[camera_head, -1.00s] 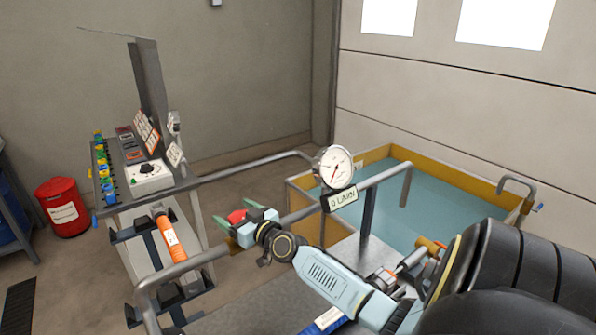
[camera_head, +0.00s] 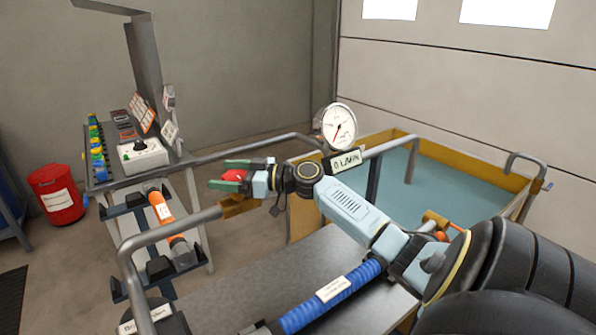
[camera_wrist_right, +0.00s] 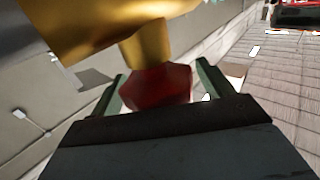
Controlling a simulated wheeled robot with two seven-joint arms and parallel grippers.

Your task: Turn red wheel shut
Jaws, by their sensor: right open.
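The red wheel (camera_head: 236,176) shows in the head view at the tips of my right gripper (camera_head: 228,182), near the metal rail. In the right wrist view the red wheel (camera_wrist_right: 158,86) sits at the end of a brass stem (camera_wrist_right: 147,48), between the two green fingers of my right gripper (camera_wrist_right: 160,90). The jaws are open, with one finger on each side of the wheel. I cannot tell whether either finger touches it. Part of the wheel is hidden by the gripper. My left gripper is not in view.
A pressure gauge (camera_head: 338,125) stands on the rail just right of my right wrist. A blue hose (camera_head: 325,296) lies on the metal deck below my arm. A control box (camera_head: 143,156) and an orange cylinder (camera_head: 160,207) are at left. A water tank (camera_head: 450,185) is behind.

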